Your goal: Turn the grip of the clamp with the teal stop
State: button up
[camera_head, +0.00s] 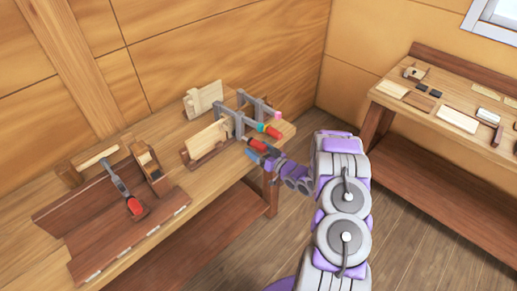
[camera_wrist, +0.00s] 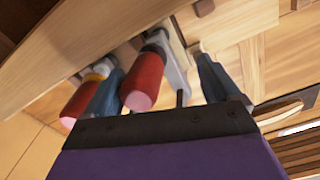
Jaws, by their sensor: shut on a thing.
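The clamp with the teal stop (camera_head: 261,127) stands at the right end of the workbench; its grey bar reaches over upright wooden boards. A red grip (camera_head: 262,145) shows below that stop and appears to belong to this clamp. My gripper (camera_head: 256,153) is at this grip, partly covering it. In the wrist view, a red grip (camera_wrist: 145,82) with a dark collar lies between my two blue-grey fingers, and my gripper (camera_wrist: 158,68) is shut on it. The teal stop does not show clearly there. A second clamp has a pink stop (camera_head: 277,115) and its own red grip (camera_head: 273,132).
A second red grip (camera_wrist: 82,100) with a yellowish collar lies just outside my left finger. The workbench (camera_head: 238,180) also bears a red-handled tool (camera_head: 133,205) and a plane (camera_head: 147,161). Another table (camera_head: 440,125) with small pieces stands right. Bare floor lies between.

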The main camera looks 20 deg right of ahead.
jog(key=shift+o, duration=0.2)
jog(key=shift+s+f, duration=0.15)
jog(key=shift+s, duration=0.55)
jog(key=shift+s+f, duration=0.1)
jog(key=shift+s, duration=0.55)
jog(key=shift+b+v, duration=0.35)
jog(key=shift+v, duration=0.75)
jog(key=shift+c, duration=0.2)
jog(key=b+v, duration=0.3)
jog(key=v, duration=1.1)
jog(key=shift+w+d+r, duration=0.15)
jog(key=shift+d+r, duration=0.05)
jog(key=shift+d, duration=0.15)
